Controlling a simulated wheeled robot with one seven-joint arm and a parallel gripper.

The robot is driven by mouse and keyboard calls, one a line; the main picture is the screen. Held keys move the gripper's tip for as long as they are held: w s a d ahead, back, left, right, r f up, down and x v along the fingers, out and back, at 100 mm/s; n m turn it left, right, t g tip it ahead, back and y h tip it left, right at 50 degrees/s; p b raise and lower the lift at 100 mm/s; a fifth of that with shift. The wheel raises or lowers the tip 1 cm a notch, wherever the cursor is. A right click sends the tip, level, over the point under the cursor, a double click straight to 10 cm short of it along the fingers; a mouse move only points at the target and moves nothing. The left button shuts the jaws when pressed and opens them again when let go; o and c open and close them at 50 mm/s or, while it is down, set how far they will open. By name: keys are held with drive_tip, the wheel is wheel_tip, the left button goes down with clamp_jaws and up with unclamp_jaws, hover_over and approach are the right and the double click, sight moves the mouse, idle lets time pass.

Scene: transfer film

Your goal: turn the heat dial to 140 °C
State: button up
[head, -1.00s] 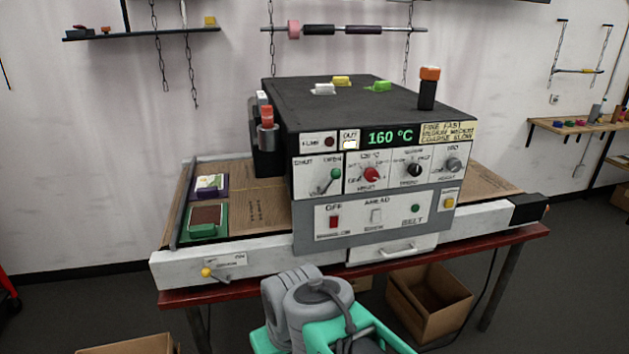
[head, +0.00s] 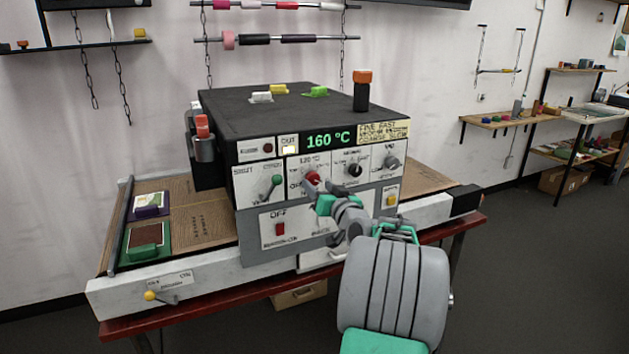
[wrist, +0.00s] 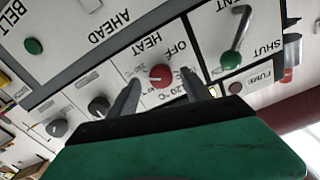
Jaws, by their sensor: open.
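The red heat dial (head: 312,179) is on the machine's front panel, under the green display (head: 331,139) that reads 160 °C. In the wrist view the red dial (wrist: 160,76) lies between and just beyond my two open fingers. The labels HEAT, OFF and 120 °C show around it, upside down. My gripper (head: 315,188) is open in front of the dial and apart from it as far as I can see. In the head view it hides part of the dial's lower scale.
Beside the heat dial are a green-knobbed lever (head: 277,180) on the left and a black dial (head: 354,170) and a grey dial (head: 392,162) on the right. A conveyor (head: 200,222) runs through the machine.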

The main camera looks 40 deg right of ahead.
sight(314, 182)
drive_tip(key=x, duration=0.3)
drive_tip(key=shift+w+d+p, duration=0.1)
drive_tip(key=shift+w+p, duration=0.15)
drive_tip(key=shift+p, duration=0.05)
drive_tip(key=shift+c, duration=0.3)
clamp_jaws()
